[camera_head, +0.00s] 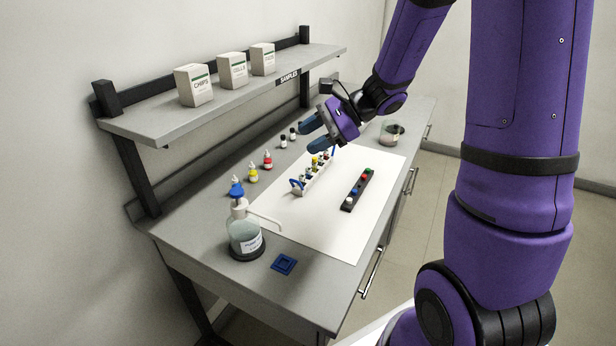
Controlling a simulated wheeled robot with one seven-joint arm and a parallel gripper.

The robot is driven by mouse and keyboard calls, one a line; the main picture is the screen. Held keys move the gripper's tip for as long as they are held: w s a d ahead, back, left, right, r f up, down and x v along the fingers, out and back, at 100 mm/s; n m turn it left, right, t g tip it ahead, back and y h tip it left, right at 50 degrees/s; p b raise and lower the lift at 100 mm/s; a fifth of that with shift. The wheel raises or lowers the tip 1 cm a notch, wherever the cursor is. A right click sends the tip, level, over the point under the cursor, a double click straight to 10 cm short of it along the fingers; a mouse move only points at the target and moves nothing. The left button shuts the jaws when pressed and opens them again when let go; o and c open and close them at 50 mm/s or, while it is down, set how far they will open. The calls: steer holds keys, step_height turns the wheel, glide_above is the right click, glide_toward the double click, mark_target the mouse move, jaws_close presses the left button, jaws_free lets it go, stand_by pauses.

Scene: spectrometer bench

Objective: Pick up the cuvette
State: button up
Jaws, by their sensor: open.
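My gripper (312,135) is open, with its two blue fingers apart and pointing left. It appears in the head view above the bench, over the back end of a white rack (300,190) with blue end handles. The rack holds several small items with coloured tops, too small to tell apart. I cannot single out a cuvette among them. The fingers look empty, and I cannot tell their exact height above the rack.
A white mat (325,230) lies under the rack and strip. Dropper bottles in blue (236,187), yellow (252,175) and red (267,162) stand left. A wash bottle (244,232) and blue square (284,264) are in front. A glass dish (391,134) stands behind. A shelf (225,98) overhangs the left side.

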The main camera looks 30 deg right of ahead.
steer(key=w+d+f+m+t, duration=0.3)
steer(key=w+d+f+m, duration=0.3)
steer(key=f, duration=0.2)
steer(key=m+t+h, duration=0.3)
steer(key=m+t, duration=0.1)
steer(key=m, duration=0.3)
glide_toward(310, 172)
steer(key=x, duration=1)
steer(key=shift+d, duration=0.15)
steer(key=c, duration=0.8)
